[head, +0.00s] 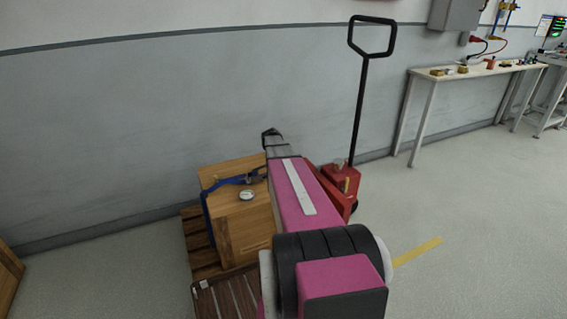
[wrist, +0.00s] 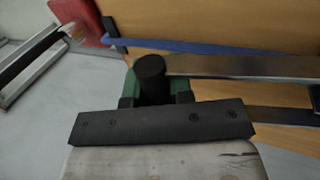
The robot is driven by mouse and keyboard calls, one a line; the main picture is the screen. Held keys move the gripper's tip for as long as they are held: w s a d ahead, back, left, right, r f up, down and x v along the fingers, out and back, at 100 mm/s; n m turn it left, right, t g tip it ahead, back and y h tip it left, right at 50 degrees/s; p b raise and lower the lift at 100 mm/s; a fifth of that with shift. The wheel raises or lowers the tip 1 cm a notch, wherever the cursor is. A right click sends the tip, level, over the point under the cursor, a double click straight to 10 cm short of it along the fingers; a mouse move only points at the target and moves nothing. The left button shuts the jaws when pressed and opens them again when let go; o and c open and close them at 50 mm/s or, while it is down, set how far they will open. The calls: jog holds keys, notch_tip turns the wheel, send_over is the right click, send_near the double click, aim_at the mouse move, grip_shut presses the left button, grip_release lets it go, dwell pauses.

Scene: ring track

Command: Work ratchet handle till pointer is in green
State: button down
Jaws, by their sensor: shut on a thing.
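The wooden crate (head: 245,222) stands on a pallet with a blue strap (head: 212,206) around it. A round white-faced gauge (head: 246,195) sits on the crate top; its pointer and any green zone are too small to read. The ratchet (head: 257,176) is partly hidden by my arm. In the wrist view, the black grip of the ratchet handle (wrist: 152,72) stands between the fingers of my gripper (wrist: 156,98), which is shut on it. Metal bars (wrist: 245,68) run to the right from the grip. My gripper is not clearly visible in the head view.
A red pallet jack (head: 342,183) with a tall black handle stands close to the right of my arm. The grey wall (head: 120,130) is behind the crate. A workbench (head: 470,72) stands at the far right. The floor at right is clear.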

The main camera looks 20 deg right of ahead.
dwell(0.4)
jog(key=c, duration=1)
grip_release()
jog(key=shift+r, duration=0.1)
jog(key=v, duration=1)
jog(key=shift+a+r, duration=0.15)
jog(key=shift+r, duration=0.1)
